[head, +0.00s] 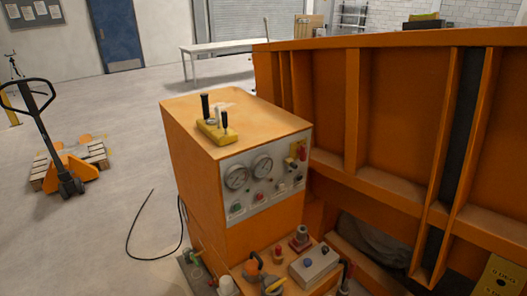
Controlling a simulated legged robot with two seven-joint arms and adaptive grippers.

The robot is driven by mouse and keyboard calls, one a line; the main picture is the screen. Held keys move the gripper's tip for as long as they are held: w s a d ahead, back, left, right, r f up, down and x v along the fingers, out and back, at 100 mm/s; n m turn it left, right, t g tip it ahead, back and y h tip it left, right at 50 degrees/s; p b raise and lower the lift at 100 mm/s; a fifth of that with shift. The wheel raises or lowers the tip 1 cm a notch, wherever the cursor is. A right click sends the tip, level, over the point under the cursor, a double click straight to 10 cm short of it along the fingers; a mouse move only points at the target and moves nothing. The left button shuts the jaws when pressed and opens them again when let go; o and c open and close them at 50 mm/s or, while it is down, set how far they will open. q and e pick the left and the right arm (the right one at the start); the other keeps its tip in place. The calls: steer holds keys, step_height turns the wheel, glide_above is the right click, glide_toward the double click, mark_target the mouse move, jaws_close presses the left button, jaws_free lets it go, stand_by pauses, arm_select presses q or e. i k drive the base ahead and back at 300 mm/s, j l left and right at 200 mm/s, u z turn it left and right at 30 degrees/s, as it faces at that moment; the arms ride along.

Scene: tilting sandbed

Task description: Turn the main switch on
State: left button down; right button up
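An orange control cabinet (192,144) stands in the middle of the head view. Its front has a light grey panel (262,203) with two round gauges, several small knobs and buttons. At the panel's upper right is a red and yellow switch (300,151), which looks like the main switch. It is too small to tell its position. Neither of my grippers is in view, and nothing touches the switch.
A yellow lever block (217,130) sits on the cabinet top. Below the panel, a lower ledge holds a grey button box (315,264) and other controls. The tall orange sandbed wall (405,130) rises close on the right. A black cable (128,235) lies on the floor left.

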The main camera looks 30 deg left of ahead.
mark_target(302, 150)
steer(key=u, duration=0.75)
